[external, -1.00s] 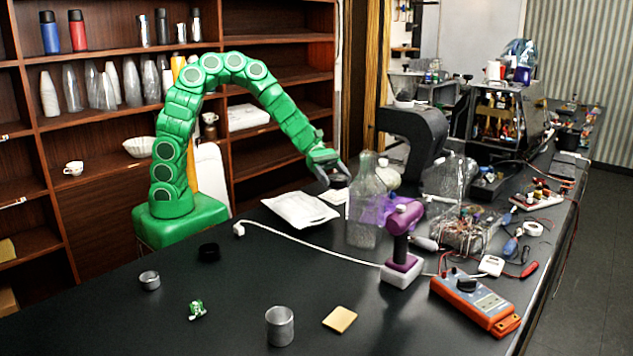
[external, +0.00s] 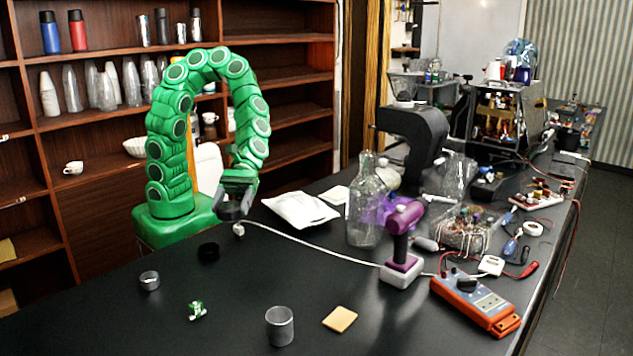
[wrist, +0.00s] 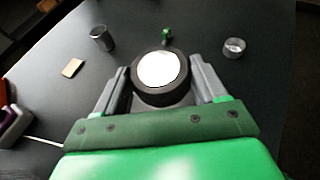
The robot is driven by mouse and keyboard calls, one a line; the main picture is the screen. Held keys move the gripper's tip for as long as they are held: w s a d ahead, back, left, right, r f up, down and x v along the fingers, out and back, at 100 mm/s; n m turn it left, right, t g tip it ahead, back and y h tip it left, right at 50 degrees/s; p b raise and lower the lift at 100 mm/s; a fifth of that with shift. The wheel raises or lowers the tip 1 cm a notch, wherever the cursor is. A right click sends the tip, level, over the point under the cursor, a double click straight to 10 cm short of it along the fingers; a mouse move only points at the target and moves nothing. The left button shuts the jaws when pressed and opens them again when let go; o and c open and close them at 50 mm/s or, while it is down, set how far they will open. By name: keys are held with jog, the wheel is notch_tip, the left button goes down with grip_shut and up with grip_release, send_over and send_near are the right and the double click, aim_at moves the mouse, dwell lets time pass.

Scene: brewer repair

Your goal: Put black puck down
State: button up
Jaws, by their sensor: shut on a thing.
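My gripper (external: 234,197) is at the end of my green arm, bent down just above the back left part of the table. It is shut on the black puck (wrist: 160,80), a round black piece with a bright white face, which sits between the two grey fingers (wrist: 163,88) in the wrist view. In the external view the puck (external: 228,211) shows as a dark shape below the gripper, apart from the tabletop as far as I can see.
The dark table (external: 120,320) has free room around the small metal ring (external: 149,281), green piece (external: 196,310), metal cup (external: 280,326) and tan square (external: 340,319). A white cable (external: 300,243) crosses it. A glass bottle (external: 363,210) and purple-handled tool (external: 402,240) stand right.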

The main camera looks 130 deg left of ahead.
aim_at(260, 284)
jog(key=shift+s+d, duration=0.2)
jog(key=shift+d, duration=0.3)
jog(key=shift+w+d, duration=0.1)
jog(key=shift+d, duration=0.05)
jog(key=w+f, duration=0.2)
jog(key=w, duration=0.2)
jog(key=w+d+f, duration=0.1)
jog(key=w+f, duration=0.2)
jog(key=w, duration=0.1)
jog(key=w+d+f, duration=0.1)
jog(key=w+f, duration=0.2)
jog(key=shift+w, duration=0.4)
jog(key=shift+w+f, duration=0.75)
jog(key=shift+f, duration=0.15)
jog(key=shift+w+f, duration=0.1)
jog(key=shift+f, duration=1.4)
jog(key=shift+f, duration=0.15)
jog(key=o, duration=1.2)
jog(key=shift+o, duration=0.2)
